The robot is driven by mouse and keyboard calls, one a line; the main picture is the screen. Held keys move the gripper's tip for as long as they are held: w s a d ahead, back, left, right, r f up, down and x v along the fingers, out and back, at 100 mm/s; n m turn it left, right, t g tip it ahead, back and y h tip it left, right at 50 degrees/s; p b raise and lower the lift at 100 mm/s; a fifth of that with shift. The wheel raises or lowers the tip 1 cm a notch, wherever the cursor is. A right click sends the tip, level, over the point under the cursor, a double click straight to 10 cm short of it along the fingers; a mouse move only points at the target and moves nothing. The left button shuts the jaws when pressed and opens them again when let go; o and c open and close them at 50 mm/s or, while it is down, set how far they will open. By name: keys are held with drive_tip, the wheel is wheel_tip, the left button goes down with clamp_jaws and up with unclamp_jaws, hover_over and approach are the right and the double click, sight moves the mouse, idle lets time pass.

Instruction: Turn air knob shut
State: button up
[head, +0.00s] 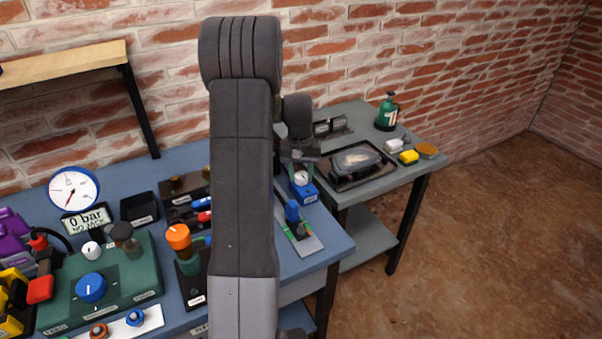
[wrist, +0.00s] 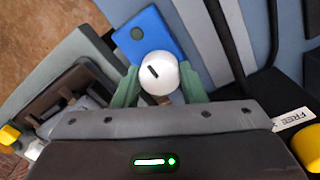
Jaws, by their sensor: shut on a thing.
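A round white knob (wrist: 157,66) with a short black line shows in the wrist view, beside a blue block (wrist: 147,34). In the head view the white knob (head: 301,178) sits on the small blue block (head: 308,194) near the workbench's right end. My gripper (wrist: 160,82) has its green fingers on both sides of the knob, shut on it. In the head view my gripper (head: 301,160) is just above the block, partly hidden by my arm. The black line runs diagonally in the wrist view. I cannot tell which setting it marks.
A gauge (head: 73,188) and a display (head: 87,218) reading "0 bar NO JACK" stand at left, behind a green box (head: 130,277) with knobs. A blue-handled fixture (head: 297,222) is close in front of the block. A grey side table (head: 385,165) holds a tray and several items.

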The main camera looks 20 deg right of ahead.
sight(300, 174)
drive_tip(key=o, duration=1)
drive_tip(key=shift+r, duration=0.1)
wheel_tip(300, 174, up, 14)
drive_tip(key=shift+a+f, duration=0.15)
wheel_tip(300, 174, down, 14)
drive_tip(key=shift+r, duration=0.1)
idle(0.3)
idle(0.4)
